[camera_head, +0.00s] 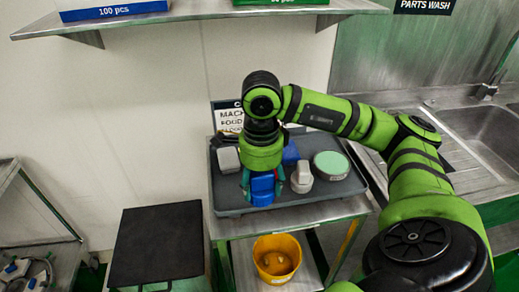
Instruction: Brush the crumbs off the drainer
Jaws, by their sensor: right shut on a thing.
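My right gripper (262,186) comes down over the dark grey tray in the middle of the view. Its teal fingers are shut on a blue block-like thing (262,191) at the front of the tray. I cannot tell whether this is a brush, or whether it still touches the tray. The drainer (468,168) is the grooved steel surface at the right, beside the sink, partly hidden behind my right arm. No crumbs can be made out on the part that shows. My left gripper is out of view.
The grey tray (232,205) also holds a white-grey thing (301,177), a round green-topped tub (330,165) and another blue thing (291,152). A yellow bucket (277,258) stands below. A black-topped stand (157,242) is at left, the sink (487,130) at right.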

